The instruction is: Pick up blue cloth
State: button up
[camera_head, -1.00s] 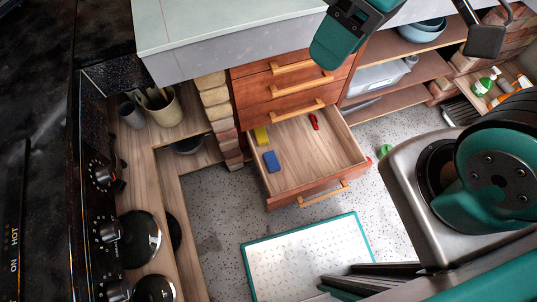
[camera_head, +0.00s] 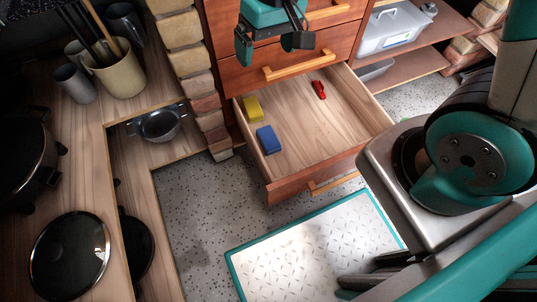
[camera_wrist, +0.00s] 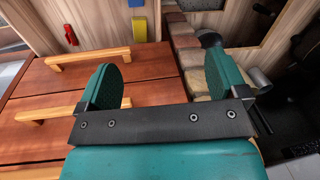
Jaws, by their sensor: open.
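The blue cloth (camera_head: 268,140) looks like a small folded block and lies in the open drawer (camera_head: 340,153), near its left side. In the wrist view only a bit of the blue cloth (camera_wrist: 136,3) shows at the top edge. A yellow item (camera_head: 253,109) lies just behind it, and a red item (camera_head: 319,89) lies toward the back right of the drawer. My gripper (camera_head: 270,45) is open and empty, in front of the upper drawer fronts and apart from the cloth. Its two green fingers also show wide apart in the wrist view (camera_wrist: 165,78).
The drawer cabinet (camera_head: 225,50) with wooden handles stands behind the open drawer. A brick column (camera_head: 187,62) is at its left. A wooden counter at left holds a cup of utensils (camera_head: 118,70) and a colander (camera_head: 160,124). A metal-topped mat (camera_head: 315,250) lies in front.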

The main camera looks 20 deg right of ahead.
jog(key=m+h+b, duration=0.2)
jog(key=b, duration=1)
send_over(269, 137)
notch_tip(269, 137, down, 24)
jog(key=f+b, duration=0.3)
jog(key=f, duration=0.2)
jog(key=f+b, duration=0.3)
jog(key=f, duration=0.3)
jog(key=shift+w+d+b, duration=0.15)
jog(key=shift+d+b, duration=0.05)
jog(key=shift+b, duration=0.2)
jog(key=f+b, duration=0.1)
jog(key=f, duration=0.1)
jog(key=f+b, duration=0.4)
jog(key=shift+a, duration=0.25)
jog(key=c, duration=1.1)
jog(key=shift+r, duration=0.15)
notch_tip(269, 137, up, 20)
jog(key=p, duration=1.1)
jog(key=shift+p, duration=0.35)
